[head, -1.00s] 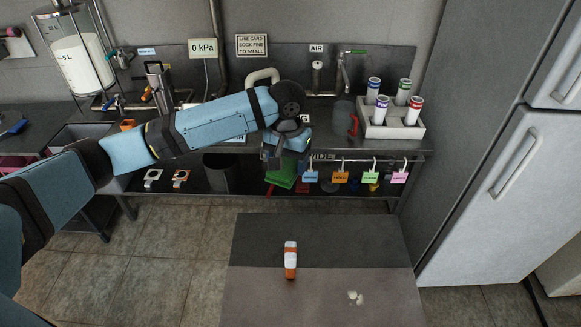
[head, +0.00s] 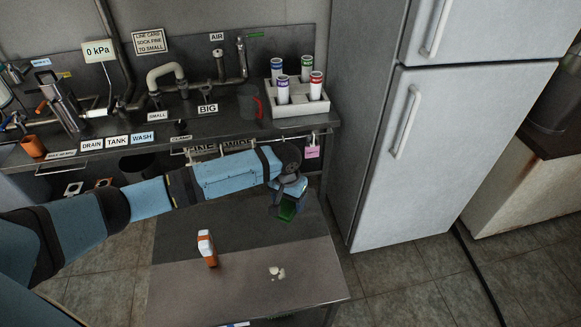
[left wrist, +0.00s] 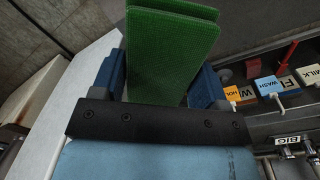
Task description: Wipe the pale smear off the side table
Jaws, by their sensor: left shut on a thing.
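The side table (head: 200,290) stands in front of me, with a dark rear half and a lighter front half. The pale smear (head: 277,273) lies on its lighter part, right of the middle. My left gripper (head: 286,205) is over the table's far right part, behind the smear and apart from it. It is shut on a green cloth (left wrist: 172,45), which hangs folded between the blue fingers in the left wrist view. The cloth's lower end shows green in the head view (head: 287,211). My right gripper is in neither view.
An orange and white bottle (head: 207,248) stands on the table, left of the smear. A steel bench (head: 205,125) with labels, a pipe and a rack of tubes (head: 297,88) runs behind. A white fridge (head: 425,150) stands at the right.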

